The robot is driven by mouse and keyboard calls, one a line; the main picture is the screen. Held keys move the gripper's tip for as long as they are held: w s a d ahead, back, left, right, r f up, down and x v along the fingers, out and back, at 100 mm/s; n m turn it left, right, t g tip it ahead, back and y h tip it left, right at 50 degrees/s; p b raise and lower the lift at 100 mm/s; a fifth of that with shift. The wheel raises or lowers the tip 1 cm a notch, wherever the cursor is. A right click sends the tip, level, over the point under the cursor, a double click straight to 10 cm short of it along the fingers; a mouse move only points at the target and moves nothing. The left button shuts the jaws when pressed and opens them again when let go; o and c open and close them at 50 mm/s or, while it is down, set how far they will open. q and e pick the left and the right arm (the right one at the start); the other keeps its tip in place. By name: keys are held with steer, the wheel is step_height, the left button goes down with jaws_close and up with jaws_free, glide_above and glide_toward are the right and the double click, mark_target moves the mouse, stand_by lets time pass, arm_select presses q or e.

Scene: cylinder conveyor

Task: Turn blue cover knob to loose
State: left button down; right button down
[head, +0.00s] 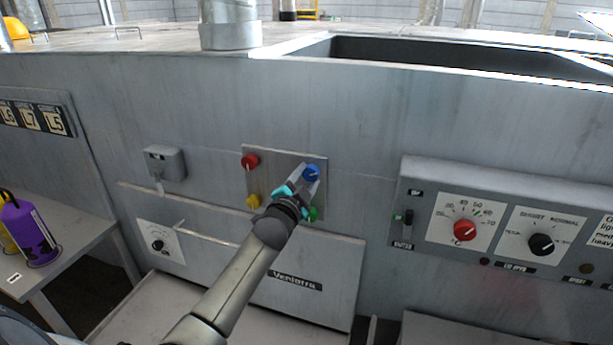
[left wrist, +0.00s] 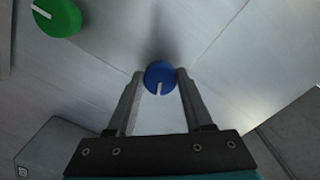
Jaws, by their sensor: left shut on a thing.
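The blue knob (head: 312,172) is at the upper right of a small metal panel (head: 285,160) on the grey machine front. In the left wrist view the blue knob (left wrist: 159,77) sits between the two fingertips, its white mark pointing toward the gripper's base. My left gripper (head: 306,176) reaches up to it from the lower left and is shut on the knob; it also shows in the left wrist view (left wrist: 160,84). My right gripper is not in view.
A red knob (head: 250,161), a yellow knob (head: 253,201) and a green knob (head: 315,214) share the panel. The green knob (left wrist: 57,16) is close to my gripper. A control box (head: 510,215) projects at right. A purple bottle (head: 29,232) stands on a left table.

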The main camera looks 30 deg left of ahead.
arm_select(q)
steer(key=n+p, duration=0.1)
steer(key=n, duration=0.4)
steer(key=shift+d+n, duration=0.1)
steer(key=shift+n, duration=0.2)
steer(key=n+p, duration=0.2)
steer(key=n, duration=0.3)
steer(key=shift+f+n, duration=0.1)
steer(key=shift+n, duration=0.2)
steer(key=shift+d, duration=0.1)
steer(key=shift+c, duration=1.5)
jaws_free()
steer(key=b+v, duration=0.1)
steer(key=v, duration=1.4)
steer(key=shift+s, duration=0.1)
